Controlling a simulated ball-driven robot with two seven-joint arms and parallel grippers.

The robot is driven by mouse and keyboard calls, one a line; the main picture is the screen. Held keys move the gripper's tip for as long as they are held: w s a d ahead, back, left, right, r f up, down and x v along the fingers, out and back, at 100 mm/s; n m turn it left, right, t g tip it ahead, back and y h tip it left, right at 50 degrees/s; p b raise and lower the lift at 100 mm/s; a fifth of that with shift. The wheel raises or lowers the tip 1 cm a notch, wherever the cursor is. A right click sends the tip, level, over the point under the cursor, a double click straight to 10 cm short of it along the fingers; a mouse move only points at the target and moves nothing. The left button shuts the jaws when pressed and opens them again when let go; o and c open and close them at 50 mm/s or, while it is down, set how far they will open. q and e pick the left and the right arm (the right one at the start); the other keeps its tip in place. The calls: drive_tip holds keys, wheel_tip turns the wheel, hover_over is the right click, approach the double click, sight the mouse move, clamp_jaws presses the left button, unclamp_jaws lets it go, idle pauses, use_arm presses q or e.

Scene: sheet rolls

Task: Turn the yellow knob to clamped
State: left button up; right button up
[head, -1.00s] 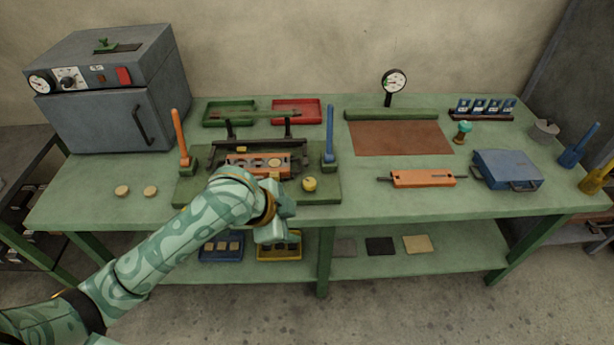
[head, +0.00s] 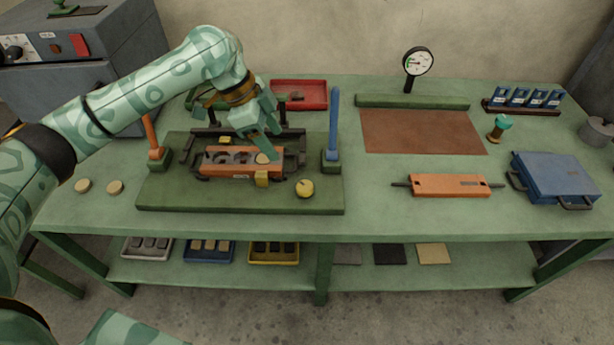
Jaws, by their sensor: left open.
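The yellow knob (head: 304,188) is small and round, and sits at the front right of the green fixture plate (head: 240,202). Its pointing direction is too small to tell. An orange block (head: 217,164) with several dark round hollows lies in the fixture, with a yellow piece (head: 262,179) at its front. A tan disc (head: 263,158) shows at the block's right end. My left gripper (head: 265,143) is open and points down over the block's right end, behind and left of the knob. Whether it touches the disc is unclear. My right gripper is out of view.
An orange lever (head: 152,135) and a blue lever (head: 334,118) stand upright at the fixture's sides. A red tray (head: 312,95) is behind. An orange bar (head: 449,185) and a blue case (head: 556,178) lie right. The table between knob and bar is clear.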

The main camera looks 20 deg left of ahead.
use_arm(q)
drive_tip(key=b, duration=0.2)
approach(305, 186)
drive_tip(key=b+x, duration=0.4)
drive_tip(key=x, duration=0.3)
drive_tip(key=shift+f, duration=0.3)
drive_tip(key=shift+w+d+f+b, duration=0.1)
drive_tip(key=shift+d+f+b, duration=0.15)
drive_tip(key=shift+f, duration=0.25)
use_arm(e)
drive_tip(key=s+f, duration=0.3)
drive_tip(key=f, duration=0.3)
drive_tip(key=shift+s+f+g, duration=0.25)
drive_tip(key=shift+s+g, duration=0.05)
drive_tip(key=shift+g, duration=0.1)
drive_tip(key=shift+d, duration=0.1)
use_arm(q)
drive_tip(key=shift+r, duration=0.1)
drive_tip(key=c, duration=1)
